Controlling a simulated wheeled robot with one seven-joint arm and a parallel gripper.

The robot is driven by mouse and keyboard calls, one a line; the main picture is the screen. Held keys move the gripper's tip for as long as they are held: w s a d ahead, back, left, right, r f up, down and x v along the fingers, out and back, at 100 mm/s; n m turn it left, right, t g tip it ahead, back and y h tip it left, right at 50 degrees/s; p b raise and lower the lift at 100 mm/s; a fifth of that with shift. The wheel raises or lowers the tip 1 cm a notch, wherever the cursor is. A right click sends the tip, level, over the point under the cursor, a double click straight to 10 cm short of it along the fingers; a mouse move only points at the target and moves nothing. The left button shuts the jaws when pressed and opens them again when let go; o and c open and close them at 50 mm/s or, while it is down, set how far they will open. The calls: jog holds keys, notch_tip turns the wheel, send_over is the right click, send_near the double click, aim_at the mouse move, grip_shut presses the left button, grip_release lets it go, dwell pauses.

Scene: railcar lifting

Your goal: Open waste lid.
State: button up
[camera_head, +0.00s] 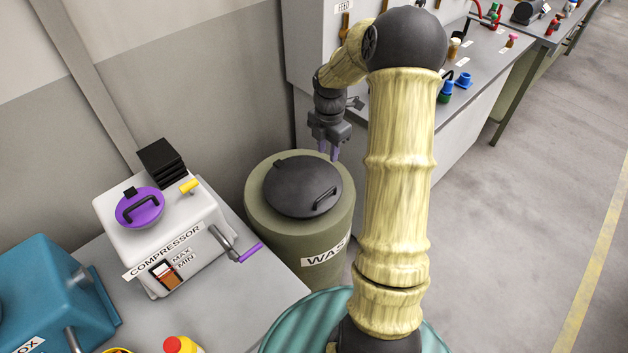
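The waste bin (265,215) is an olive drum with a white label reading "WAS", the rest of it hidden behind my arm. Its round black lid (285,184) lies flat on top and looks closed. A black bar handle (325,198) sits on the lid's right side. Nothing shows between the fingers. The gripper appears apart from the handle.
A white compressor (198,220) with a purple cap and crank stands on a grey table (240,300) at left. A teal box (50,300) is beside it. A workbench (480,70) with small items runs behind my arm. Open floor (530,200) lies at right.

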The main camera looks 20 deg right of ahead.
aim_at(326, 193)
notch_tip(326, 193, down, 17)
jog(key=shift+f+p, duration=0.15)
jog(key=shift+p, duration=1)
grip_shut()
